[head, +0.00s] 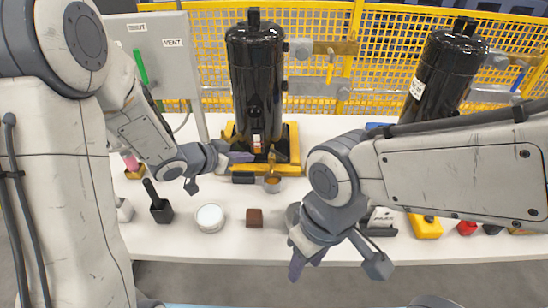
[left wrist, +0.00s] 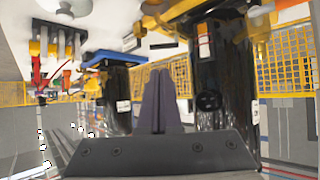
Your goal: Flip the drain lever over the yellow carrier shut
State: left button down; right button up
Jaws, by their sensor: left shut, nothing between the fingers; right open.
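The yellow carrier (head: 292,150) stands on the white table under the left black compressor (head: 254,80). A thin lever (head: 330,70) hangs down from a brass-coloured pipe fitting right of that compressor; I cannot tell for sure that it is the drain lever. My left gripper (head: 242,157) is shut and empty, in front of the compressor's lower part at the carrier's left side. Its closed fingers show in the left wrist view (left wrist: 162,100), apparently with nothing between them. My right gripper (head: 336,264) is open and empty over the table's front edge.
A second black compressor (head: 441,75) stands at the right behind my right arm. A grey panel (head: 160,55) with a green handle (head: 140,66) is at the left. A white round tin (head: 210,217) and a brown block (head: 254,217) lie in front. A yellow mesh fence (head: 390,40) closes the back.

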aim_at(280, 156)
dwell(0.3)
pick_arm(q)
jog(key=b+x, duration=0.1)
jog(key=x, duration=1.3)
pick_arm(e)
jog(key=shift+f, duration=0.55)
